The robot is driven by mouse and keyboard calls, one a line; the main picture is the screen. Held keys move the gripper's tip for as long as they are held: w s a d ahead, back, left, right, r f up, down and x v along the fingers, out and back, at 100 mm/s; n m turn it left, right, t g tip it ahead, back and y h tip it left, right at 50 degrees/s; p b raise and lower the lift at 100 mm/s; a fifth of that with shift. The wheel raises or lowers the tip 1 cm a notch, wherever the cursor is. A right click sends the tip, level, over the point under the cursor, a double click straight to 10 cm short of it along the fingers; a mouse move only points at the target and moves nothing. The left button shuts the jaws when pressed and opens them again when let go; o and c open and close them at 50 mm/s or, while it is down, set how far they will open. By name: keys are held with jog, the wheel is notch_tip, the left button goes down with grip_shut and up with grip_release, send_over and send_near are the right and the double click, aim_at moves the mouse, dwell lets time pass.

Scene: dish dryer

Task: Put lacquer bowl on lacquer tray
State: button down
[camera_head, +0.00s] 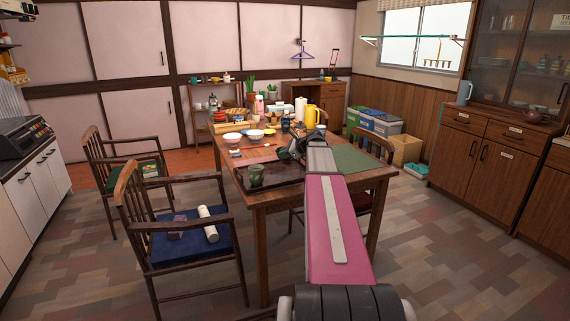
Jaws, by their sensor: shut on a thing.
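My arm reaches forward over the wooden table (262,207). My gripper (287,150) is low over the table, near the back right of a dark tray (284,176), which looks like the lacquer tray. The gripper is shut on a small dark thing, mostly hidden by the gripper itself; I cannot tell for sure that it is the lacquer bowl. I cannot tell whether this thing touches the tray or table. A green cup (256,174) stands upright on the left part of the tray. I see no other clear lacquer bowl.
Behind the tray are a white bowl (232,138), a pale bowl (255,135) and a reddish mat (250,155). A yellow jug (311,117) stands farther back. A green mat (357,160) lies bare at the right. Chairs (178,232) flank the table.

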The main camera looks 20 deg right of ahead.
aim_at(285, 161)
jog(key=shift+w+d+f, duration=0.4)
jog(key=shift+w+d, duration=0.05)
jog(key=shift+w, duration=0.05)
jog(key=shift+f, duration=2)
jog(key=c, duration=1.2)
grip_release()
jog(key=v, duration=1.2)
